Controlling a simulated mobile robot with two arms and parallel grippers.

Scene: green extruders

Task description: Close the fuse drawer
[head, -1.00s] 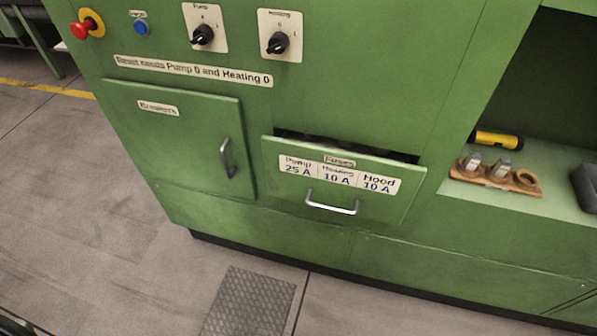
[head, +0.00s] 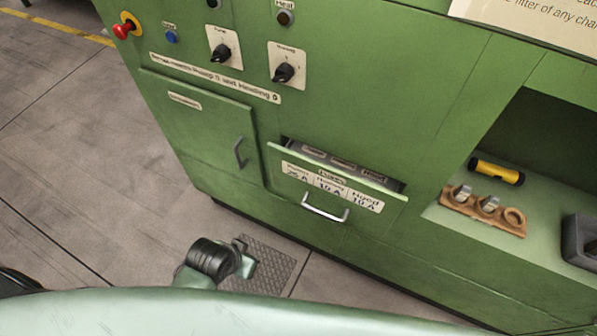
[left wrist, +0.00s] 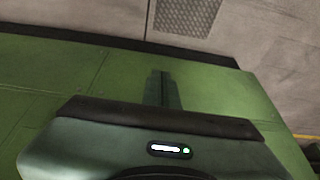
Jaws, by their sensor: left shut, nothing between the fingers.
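The fuse drawer (head: 330,190) stands partly open in the green cabinet in the head view. Its top edge is away from the cabinet face and labelled parts show inside. Its front carries a label strip and a silver bar handle (head: 325,208). My left gripper (left wrist: 161,76) is shut and empty in the left wrist view, with green cabinet panel behind its fingers. In the head view part of my arm (head: 212,258) shows low, in front of the cabinet and apart from the drawer. My right gripper is not in view.
The closed breaker door (head: 205,125) is left of the drawer. Above are two black knobs, a blue button and a red stop button (head: 124,30). On the right, a recess holds a yellow-black cylinder (head: 497,171) and a wooden holder (head: 482,212). A floor grate (head: 268,262) lies in front.

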